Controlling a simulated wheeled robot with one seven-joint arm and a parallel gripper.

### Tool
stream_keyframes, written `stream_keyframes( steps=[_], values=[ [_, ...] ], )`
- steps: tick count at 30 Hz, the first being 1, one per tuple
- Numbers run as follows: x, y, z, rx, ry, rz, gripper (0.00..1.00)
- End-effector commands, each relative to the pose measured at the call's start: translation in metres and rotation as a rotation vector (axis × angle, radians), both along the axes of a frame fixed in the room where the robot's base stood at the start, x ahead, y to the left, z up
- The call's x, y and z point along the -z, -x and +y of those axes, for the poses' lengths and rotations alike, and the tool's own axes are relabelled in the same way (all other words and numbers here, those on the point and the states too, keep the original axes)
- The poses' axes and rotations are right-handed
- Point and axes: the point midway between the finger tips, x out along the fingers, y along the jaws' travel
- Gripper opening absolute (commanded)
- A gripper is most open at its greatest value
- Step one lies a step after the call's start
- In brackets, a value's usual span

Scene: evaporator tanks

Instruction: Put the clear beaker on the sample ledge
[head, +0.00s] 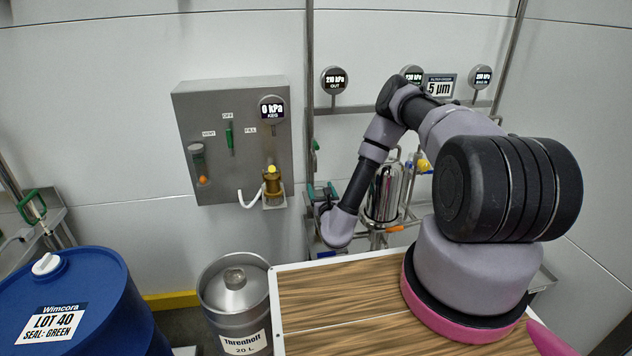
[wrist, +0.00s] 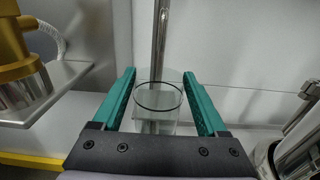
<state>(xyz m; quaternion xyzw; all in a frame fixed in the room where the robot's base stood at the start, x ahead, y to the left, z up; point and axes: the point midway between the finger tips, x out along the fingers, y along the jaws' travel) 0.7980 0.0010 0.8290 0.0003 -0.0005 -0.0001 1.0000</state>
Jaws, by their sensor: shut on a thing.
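The clear beaker (wrist: 158,108) shows in the wrist view between the two green fingers of my gripper (wrist: 160,100). My gripper is shut on it, and the beaker looks upright with its open rim up. In the head view my gripper (head: 322,192) is left of the steel filter vessel, and I cannot make out the beaker there. A small metal ledge (head: 275,203) sits under the brass valve on the grey wall panel. It also shows at the left of the wrist view (wrist: 75,75), apart from the beaker. No label marks it as the sample ledge.
The brass valve (head: 272,180) and white hose (head: 250,198) are by the ledge. A steel filter vessel (head: 384,192) stands right of my gripper. A steel keg (head: 235,295) and blue drum (head: 75,300) stand below left. A vertical pipe (head: 310,110) runs behind.

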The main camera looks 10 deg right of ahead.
Motion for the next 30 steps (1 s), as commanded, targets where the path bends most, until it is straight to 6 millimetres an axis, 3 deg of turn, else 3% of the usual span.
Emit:
stream_keyframes(
  steps=[3, 11, 17, 21, 30],
  values=[
    [-0.001, -0.026, -0.002, 0.005, 0.0, -0.003, 0.2],
    [0.0, -0.052, -0.001, 0.002, 0.001, -0.001, 0.2],
    [0.0, -0.084, -0.001, 0.003, 0.0, -0.001, 0.2],
    [0.015, -0.082, 0.0, 0.0, 0.0, 0.002, 0.2],
    [0.016, -0.082, 0.0, 0.0, 0.001, 0.0, 0.2]
  ],
)
